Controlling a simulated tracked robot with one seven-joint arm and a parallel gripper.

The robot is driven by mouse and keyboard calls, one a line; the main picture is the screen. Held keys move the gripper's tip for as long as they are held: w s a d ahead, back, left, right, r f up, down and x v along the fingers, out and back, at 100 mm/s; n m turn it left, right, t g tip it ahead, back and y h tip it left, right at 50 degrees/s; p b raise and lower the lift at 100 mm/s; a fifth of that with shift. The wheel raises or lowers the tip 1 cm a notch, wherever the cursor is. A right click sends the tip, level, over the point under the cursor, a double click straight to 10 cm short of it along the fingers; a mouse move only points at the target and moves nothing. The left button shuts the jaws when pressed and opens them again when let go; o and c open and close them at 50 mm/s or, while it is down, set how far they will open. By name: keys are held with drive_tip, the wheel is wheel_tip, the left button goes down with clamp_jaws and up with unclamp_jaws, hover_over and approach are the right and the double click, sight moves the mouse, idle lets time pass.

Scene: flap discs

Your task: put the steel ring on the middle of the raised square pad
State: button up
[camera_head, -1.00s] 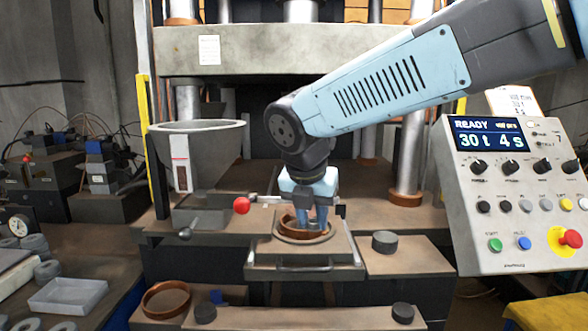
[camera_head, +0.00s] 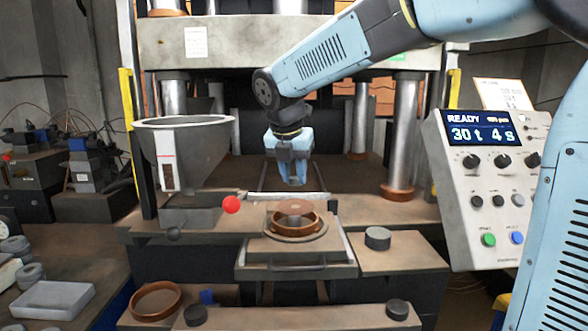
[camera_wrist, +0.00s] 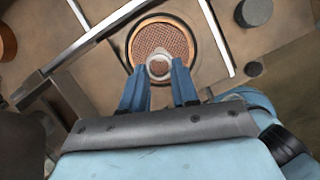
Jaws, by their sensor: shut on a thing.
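My gripper (camera_head: 296,183) is raised above and behind the copper-coloured mould ring. In the wrist view its two blue fingers (camera_wrist: 160,74) are closed around a small grey steel ring (camera_wrist: 159,67). The copper mould ring (camera_head: 296,219) stands on a square sliding plate (camera_head: 258,246) at the front of the press. Through it the wrist view shows a round mesh disc (camera_wrist: 150,34), partly hidden by the steel ring. I cannot pick out with certainty which surface is the raised square pad.
A grey hopper (camera_head: 205,150) and a red ball knob (camera_head: 231,204) stand left of the plate. A dark cylinder (camera_head: 377,238) is at its right. A second copper ring (camera_head: 155,301) lies front left. The control panel (camera_head: 490,185) stands at the right.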

sight(292, 183)
drive_tip(key=shift+w+r, duration=0.1)
drive_tip(key=shift+w, duration=0.7)
drive_tip(key=shift+f, duration=2.65)
drive_tip(key=shift+s+f, duration=0.15)
drive_tip(key=shift+f, duration=0.45)
drive_tip(key=o, duration=1.1)
